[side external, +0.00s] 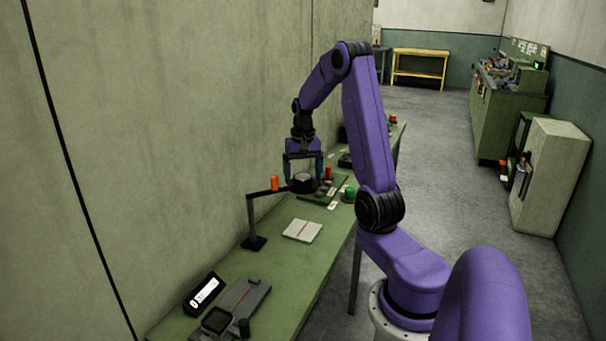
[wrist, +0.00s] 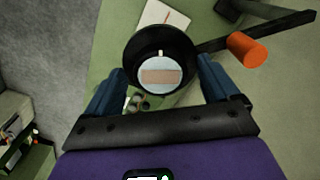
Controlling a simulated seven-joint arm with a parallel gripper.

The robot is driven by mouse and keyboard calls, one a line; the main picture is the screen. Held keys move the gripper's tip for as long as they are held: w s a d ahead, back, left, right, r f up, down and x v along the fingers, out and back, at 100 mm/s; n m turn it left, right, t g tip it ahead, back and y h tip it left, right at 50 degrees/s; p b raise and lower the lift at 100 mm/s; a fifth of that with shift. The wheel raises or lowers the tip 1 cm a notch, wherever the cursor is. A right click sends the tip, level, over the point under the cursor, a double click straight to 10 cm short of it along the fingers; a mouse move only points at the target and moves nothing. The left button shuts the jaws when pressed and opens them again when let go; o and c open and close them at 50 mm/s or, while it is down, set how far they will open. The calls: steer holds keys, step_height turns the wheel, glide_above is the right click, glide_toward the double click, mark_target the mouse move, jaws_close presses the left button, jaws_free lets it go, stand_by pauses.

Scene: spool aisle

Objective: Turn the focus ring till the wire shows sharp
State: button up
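The black focus ring (side external: 302,187) sits at the end of a dark stand arm over the green bench. In the wrist view the ring (wrist: 133,49) has a pale tick inside it, and its round lens (wrist: 160,86) shows a wide, soft brownish band. A white card (side external: 302,231) with a thin reddish wire or line lies on the bench; it also shows in the wrist view (wrist: 152,15). My gripper (side external: 304,180) points down with its blue fingers apart, one on either side of the ring. I cannot tell whether they touch it.
An orange cylinder (side external: 275,184) stands on the stand arm (side external: 251,222) close to my gripper. Behind are a tray with a red and a green knob (side external: 349,193). A lit display (side external: 204,293) and a grey slide device (side external: 240,305) lie at the near end.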

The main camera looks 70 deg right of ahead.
mark_target(303, 177)
step_height(303, 177, up, 17)
steer(key=shift+r, duration=0.2)
stand_by(0.5)
stand_by(0.3)
steer(key=a+f+n, duration=0.3)
steer(key=a+n, duration=0.3)
steer(key=a, duration=0.8)
steer(key=a+f+n, duration=0.3)
steer(key=a+n, duration=0.3)
steer(key=a, duration=0.7)
steer(key=s+a+f+n, duration=0.4)
steer(key=s+a+n, duration=0.1)
steer(key=s, duration=0.5)
steer(key=s+a+f+n, duration=0.4)
steer(key=s+a+n, duration=0.1)
steer(key=s, duration=0.5)
steer(key=shift+s+n, duration=0.2)
steer(key=shift+n, duration=0.4)
